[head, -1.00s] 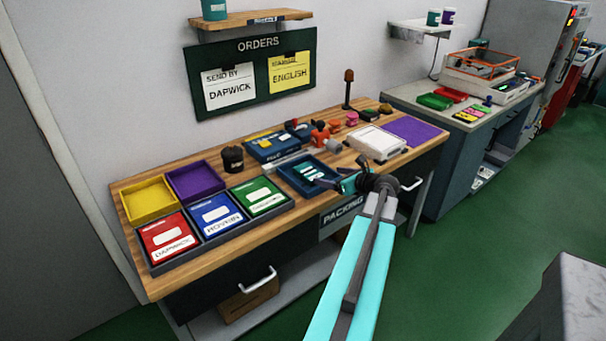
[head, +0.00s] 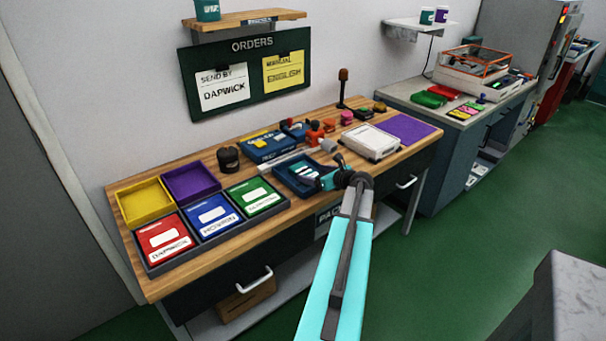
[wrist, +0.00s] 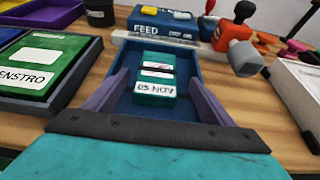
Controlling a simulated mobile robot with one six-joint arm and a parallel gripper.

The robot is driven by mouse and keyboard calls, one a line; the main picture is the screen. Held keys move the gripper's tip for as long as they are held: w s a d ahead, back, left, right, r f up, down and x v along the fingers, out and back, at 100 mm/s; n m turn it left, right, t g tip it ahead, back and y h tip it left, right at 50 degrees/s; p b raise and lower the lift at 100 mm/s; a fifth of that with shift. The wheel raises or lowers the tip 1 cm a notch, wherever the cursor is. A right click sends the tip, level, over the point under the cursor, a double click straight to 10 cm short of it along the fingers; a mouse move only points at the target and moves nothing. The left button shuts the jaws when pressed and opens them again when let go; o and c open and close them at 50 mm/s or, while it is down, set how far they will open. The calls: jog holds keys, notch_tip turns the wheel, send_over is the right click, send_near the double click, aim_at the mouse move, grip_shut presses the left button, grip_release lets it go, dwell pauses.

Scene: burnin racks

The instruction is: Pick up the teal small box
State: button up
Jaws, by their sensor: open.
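The teal small box (wrist: 155,76) lies in a dark blue tray (wrist: 205,82) on the wooden bench. It has white labels, one reading "05-NOV". In the head view the teal box (head: 303,173) is partly hidden by my gripper (head: 318,181). In the wrist view my gripper (wrist: 158,95) is open, with one purple-grey finger on each side of the box and gaps between. The fingers reach over the tray; I cannot tell how far above its floor they are.
A grey-headed orange tool (wrist: 245,55) and a white case (head: 370,142) are to the right. Yellow (head: 145,219) and purple trays (head: 190,193) stand at left.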

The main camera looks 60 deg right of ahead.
aim_at(303, 170)
jog(key=shift+w+d+f, duration=0.1)
jog(key=shift+w+f, duration=0.05)
jog(key=shift+w, duration=0.2)
jog(key=shift+p+x, duration=0.9)
jog(key=shift+x, duration=1.75)
jog(key=shift+w+a, duration=0.1)
jog(key=shift+a, duration=0.15)
jog(key=c, duration=1.3)
jog(key=shift+r, duration=0.3)
jog(key=shift+r+b, duration=0.5)
jog(key=shift+r, duration=0.75)
jog(key=shift+s+d+r, duration=0.1)
jog(key=shift+s+r, duration=0.2)
jog(key=s+d+b, duration=0.1)
jog(key=s, duration=0.4)
jog(key=s+r+b, duration=0.1)
jog(key=s, duration=0.4)
jog(key=s+d+b, duration=0.1)
jog(key=s, duration=0.4)
jog(key=shift+s+d+r, duration=0.1)
jog(key=shift+d+r, duration=0.15)
jog(key=shift+d, duration=0.1)
